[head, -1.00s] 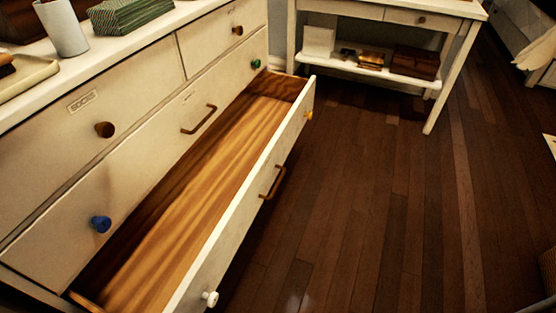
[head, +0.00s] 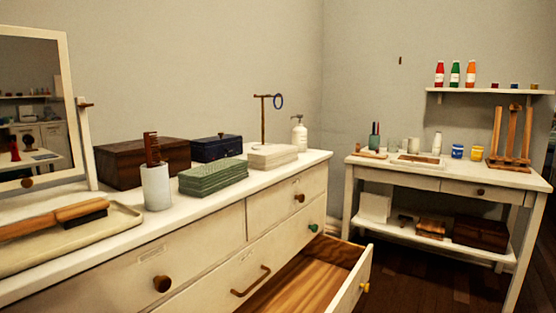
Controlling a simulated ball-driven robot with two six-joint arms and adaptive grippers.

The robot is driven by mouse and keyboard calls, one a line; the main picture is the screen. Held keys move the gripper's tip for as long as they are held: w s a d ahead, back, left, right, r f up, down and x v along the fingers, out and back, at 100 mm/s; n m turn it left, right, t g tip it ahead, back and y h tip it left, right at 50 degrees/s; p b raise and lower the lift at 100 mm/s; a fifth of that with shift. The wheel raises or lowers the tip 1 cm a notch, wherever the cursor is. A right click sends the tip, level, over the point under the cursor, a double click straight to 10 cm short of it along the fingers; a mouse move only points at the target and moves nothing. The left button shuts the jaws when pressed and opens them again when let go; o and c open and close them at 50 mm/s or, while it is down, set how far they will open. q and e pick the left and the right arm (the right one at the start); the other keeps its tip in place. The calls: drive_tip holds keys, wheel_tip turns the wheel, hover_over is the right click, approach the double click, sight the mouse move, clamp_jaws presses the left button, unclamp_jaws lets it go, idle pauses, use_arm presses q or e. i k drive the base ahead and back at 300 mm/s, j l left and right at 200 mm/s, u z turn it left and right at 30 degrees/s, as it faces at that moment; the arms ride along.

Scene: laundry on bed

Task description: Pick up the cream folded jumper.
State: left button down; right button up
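A flat, block-shaped cream thing (head: 272,157) lies on the dresser top (head: 222,207), near its far right end. It looks like the cream folded jumper, though it is too small to be sure of its fabric. A green striped folded stack or block (head: 212,178) lies in front of it and to its left. Neither of my grippers shows in the head view.
The top also holds a white cup with a comb (head: 157,187), a brush tray (head: 75,243), a brown box (head: 140,158), a blue box (head: 216,147), a ring stand (head: 264,120) and a pump bottle (head: 299,134). An open empty drawer (head: 310,283) juts out below. A white table (head: 450,175) stands right.

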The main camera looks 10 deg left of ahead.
sight(265, 159)
drive_tip(key=i+l+u, duration=0.7)
drive_tip(key=l+u, duration=0.15)
drive_tip(key=i+l+u, duration=0.15)
drive_tip(key=l+u, duration=0.15)
drive_tip(key=l, duration=0.15)
drive_tip(key=i+l+u, duration=0.1)
drive_tip(key=l+u, duration=0.5)
drive_tip(key=l, duration=0.25)
drive_tip(key=l+u, duration=0.3)
drive_tip(key=l, duration=0.2)
drive_tip(key=i, duration=0.05)
